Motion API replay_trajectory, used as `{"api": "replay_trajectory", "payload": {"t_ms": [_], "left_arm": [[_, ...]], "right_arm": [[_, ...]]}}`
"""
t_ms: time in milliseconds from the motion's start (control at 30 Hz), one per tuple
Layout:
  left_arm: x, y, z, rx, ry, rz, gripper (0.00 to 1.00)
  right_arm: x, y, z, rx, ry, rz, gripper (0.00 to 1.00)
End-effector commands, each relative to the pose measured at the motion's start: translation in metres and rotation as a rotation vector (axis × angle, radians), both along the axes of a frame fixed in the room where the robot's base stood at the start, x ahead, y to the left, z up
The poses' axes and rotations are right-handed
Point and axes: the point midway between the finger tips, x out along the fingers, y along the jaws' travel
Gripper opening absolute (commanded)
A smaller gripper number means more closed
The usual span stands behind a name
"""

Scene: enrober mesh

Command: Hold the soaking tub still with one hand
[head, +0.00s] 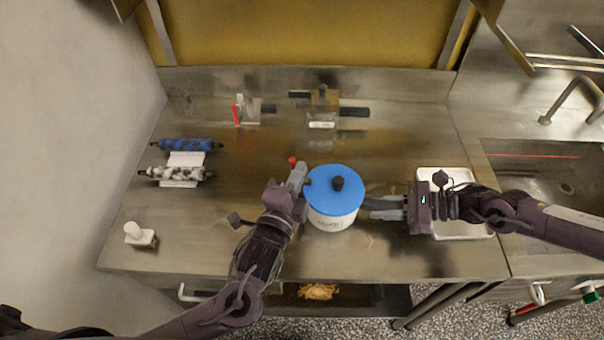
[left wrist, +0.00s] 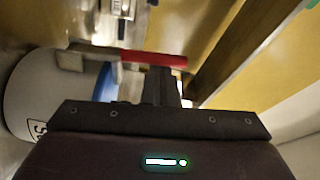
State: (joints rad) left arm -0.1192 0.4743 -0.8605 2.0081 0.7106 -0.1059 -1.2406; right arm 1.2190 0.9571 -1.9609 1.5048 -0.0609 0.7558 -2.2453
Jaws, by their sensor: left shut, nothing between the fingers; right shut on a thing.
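The soaking tub (head: 331,220) is a white round pot with a blue lid (head: 322,190) and a black knob, upright near the front middle of the steel table. My right gripper (head: 374,207) is shut on the tub's right side; the exact grip spot is hard to see. My left gripper (head: 299,172) is shut and empty at the tub's left, close to the lid's edge; I cannot tell if it touches. A small red part (head: 292,160) shows at its tips. The left wrist view shows this red bar (left wrist: 153,61) and the tub's white wall (left wrist: 48,100).
Two rollers, one blue (head: 187,145) and one black-and-white (head: 177,174), lie at the left. A white tray (head: 462,237) is under my right arm. A red-handled clamp (head: 237,112) and a dark-handled fixture (head: 322,108) stand at the back. A sink (head: 540,165) is at right.

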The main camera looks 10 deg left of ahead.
Motion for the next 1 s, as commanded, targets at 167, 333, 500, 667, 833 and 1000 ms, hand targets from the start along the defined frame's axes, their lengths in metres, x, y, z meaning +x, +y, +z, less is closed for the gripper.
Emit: {"api": "replay_trajectory", "payload": {"t_ms": [167,333,500,667,833,1000], "left_arm": [[0.001,0.013,-0.001,-0.087,0.008,0.003,0.00],[0.002,0.027,-0.004,-0.091,0.009,0.002,0.00],[0.003,0.040,-0.008,-0.092,0.010,0.001,0.00],[0.004,0.052,-0.015,-0.198,0.018,0.003,0.00],[0.005,0.061,-0.023,-0.355,0.031,0.003,0.00],[0.005,0.064,-0.024,-0.425,0.035,0.000,0.00]], "right_arm": [[0.000,0.000,0.001,0.001,-0.001,0.000,0.00],[0.000,0.000,0.001,0.001,-0.001,0.000,0.00],[0.000,0.000,0.001,0.001,-0.001,0.000,0.00],[0.000,0.000,0.001,0.001,-0.001,0.000,0.00],[0.000,0.000,0.001,0.001,-0.001,0.000,0.00],[0.000,0.000,0.001,0.001,-0.001,0.000,0.00]]}}
